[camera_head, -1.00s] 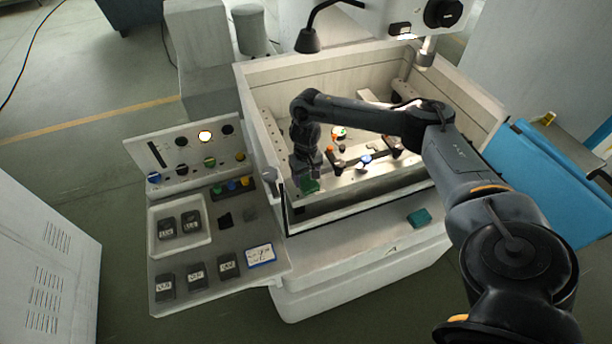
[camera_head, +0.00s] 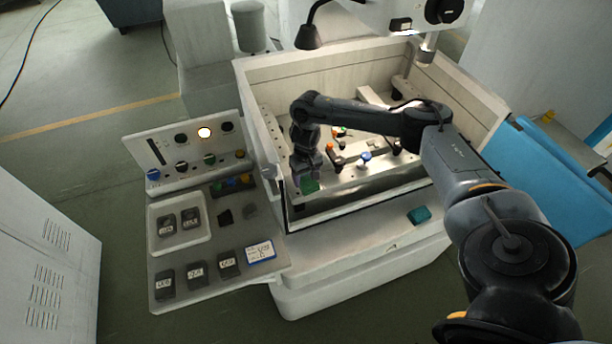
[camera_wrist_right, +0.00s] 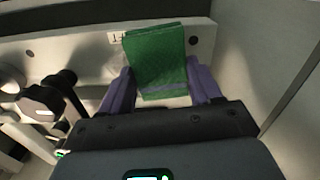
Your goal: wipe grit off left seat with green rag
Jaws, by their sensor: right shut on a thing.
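The green rag (camera_head: 309,186) is in my right gripper (camera_head: 308,177), low at the front left inside the white tank (camera_head: 345,214). In the right wrist view the folded rag (camera_wrist_right: 156,55) sits between the two purple fingers of the gripper (camera_wrist_right: 160,87), which is shut on it. The rag lies over or against a pale metal rail (camera_wrist_right: 80,47), beside a small marked label (camera_wrist_right: 116,38). The rag and the gripper cover the rail there, so I cannot make out the left seat's surface or any grit. My left gripper is not in view.
Dark clamps and coloured knobs (camera_head: 365,158) stand inside the tank, right of the gripper; dark knobs (camera_wrist_right: 42,103) show close by in the wrist view. The tank walls rise around. A teal block (camera_head: 419,215) lies on the front ledge. A control panel (camera_head: 225,215) stands left.

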